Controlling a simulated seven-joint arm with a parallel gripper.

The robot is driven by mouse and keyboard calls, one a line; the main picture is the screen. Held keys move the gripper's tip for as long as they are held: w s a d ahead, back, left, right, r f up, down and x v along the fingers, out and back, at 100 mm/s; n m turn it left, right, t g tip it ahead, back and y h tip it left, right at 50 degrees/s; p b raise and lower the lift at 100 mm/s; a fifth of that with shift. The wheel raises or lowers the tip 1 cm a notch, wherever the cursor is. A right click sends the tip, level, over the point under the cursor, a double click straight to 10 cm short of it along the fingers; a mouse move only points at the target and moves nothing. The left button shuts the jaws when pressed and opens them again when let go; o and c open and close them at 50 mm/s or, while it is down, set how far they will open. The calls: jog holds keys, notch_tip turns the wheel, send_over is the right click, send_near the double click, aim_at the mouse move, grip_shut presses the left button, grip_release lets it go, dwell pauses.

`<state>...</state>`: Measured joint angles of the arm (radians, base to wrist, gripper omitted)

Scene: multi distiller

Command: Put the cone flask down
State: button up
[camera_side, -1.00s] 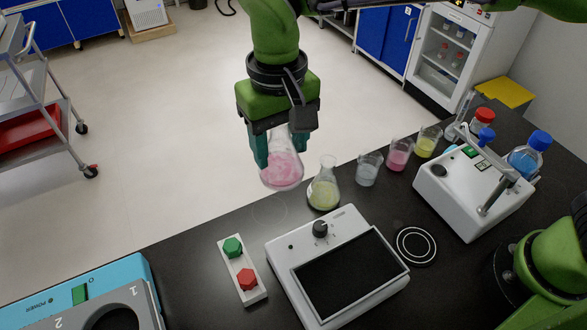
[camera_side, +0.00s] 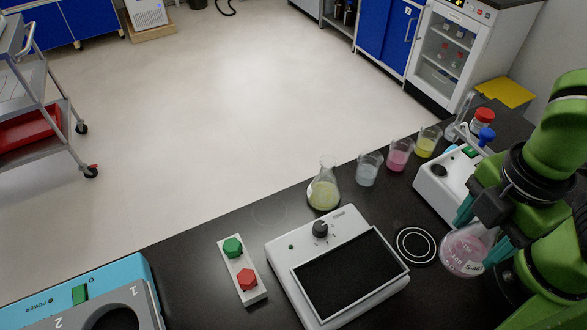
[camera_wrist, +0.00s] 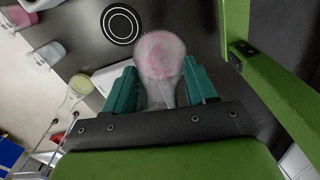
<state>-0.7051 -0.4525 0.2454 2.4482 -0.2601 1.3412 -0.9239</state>
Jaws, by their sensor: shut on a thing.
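The cone flask (camera_side: 466,252) holds pink liquid and carries a printed label. My gripper (camera_side: 480,231) is shut on it, with teal fingers on either side of its upper part. The flask is at the right of the side view, just right of the ringed circle mark (camera_side: 416,246) on the black bench. It looks tilted; whether its base touches the bench I cannot tell. In the wrist view the flask (camera_wrist: 160,55) sits between the two fingers (camera_wrist: 161,88), with the ringed mark (camera_wrist: 121,24) beside it at upper left.
A second flask with yellow-green liquid (camera_side: 323,193) stands behind the panel device (camera_side: 335,210). Several beakers, including a pink one (camera_side: 398,158), line the far edge. A white device (camera_side: 438,190) stands close behind the held flask. A red and green button box (camera_side: 241,268) is left.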

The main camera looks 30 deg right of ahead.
jog(key=shift+s+d+f+n, duration=0.15)
jog(key=shift+d+f+n, duration=0.1)
jog(key=shift+n, duration=0.15)
jog(key=shift+a+n, duration=0.25)
jog(key=shift+n, duration=0.15)
send_over(350, 272)
jog(key=f, duration=0.1)
jog(key=shift+f, duration=2)
jog(key=shift+f, duration=0.1)
jog(key=o, duration=1.1)
